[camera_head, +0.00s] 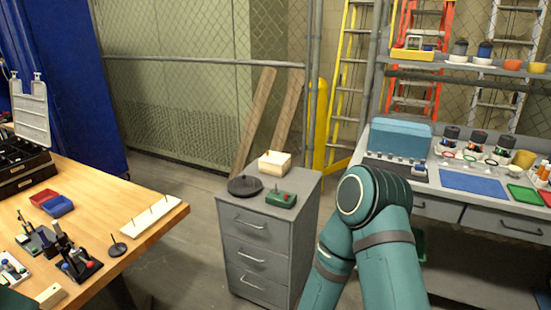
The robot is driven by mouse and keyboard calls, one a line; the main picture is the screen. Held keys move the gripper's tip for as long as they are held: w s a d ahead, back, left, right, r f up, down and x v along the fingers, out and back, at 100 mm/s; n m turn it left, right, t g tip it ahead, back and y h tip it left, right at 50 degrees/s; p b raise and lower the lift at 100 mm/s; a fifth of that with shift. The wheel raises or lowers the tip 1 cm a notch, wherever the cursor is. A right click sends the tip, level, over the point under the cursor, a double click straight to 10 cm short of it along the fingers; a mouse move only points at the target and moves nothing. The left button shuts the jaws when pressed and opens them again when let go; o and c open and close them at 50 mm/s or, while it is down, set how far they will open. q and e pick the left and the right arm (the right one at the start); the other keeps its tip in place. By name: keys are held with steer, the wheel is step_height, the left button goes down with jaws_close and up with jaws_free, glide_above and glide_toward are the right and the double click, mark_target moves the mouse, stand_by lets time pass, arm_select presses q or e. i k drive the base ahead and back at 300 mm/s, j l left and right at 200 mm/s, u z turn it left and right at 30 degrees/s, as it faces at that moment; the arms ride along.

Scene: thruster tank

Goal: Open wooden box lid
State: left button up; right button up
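A small light wooden box (274,164) sits at the back of the top of a grey drawer cabinet (268,222). It is too small in view to tell how its lid stands. A dark round disc (244,186) and a green device with a red knob (281,199) lie in front of it on the same top. My teal right arm rises to the right of the cabinet, apart from the box. Neither gripper shows in the head view.
A wooden table (95,212) at left holds red and blue bins, a pegged strip and dark apparatus. A grey workbench (472,191) at right carries a blue case (400,137) and several jars. Floor shows between table and cabinet. Leaning planks and a mesh fence stand behind.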

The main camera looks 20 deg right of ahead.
mark_target(274, 157)
steer(key=z, duration=0.65)
steer(key=i+j+z, duration=0.15)
steer(key=z, duration=0.2)
steer(key=i+j+z, duration=0.2)
steer(key=z, duration=0.15)
steer(key=i+j+z, duration=0.1)
steer(key=j+z, duration=0.25)
steer(key=i+j+z, duration=0.1)
steer(key=j, duration=0.2)
steer(key=i+j+z, duration=0.1)
steer(key=j, duration=0.15)
steer(key=i+j, duration=0.1)
steer(key=j, duration=0.2)
steer(key=z, duration=0.05)
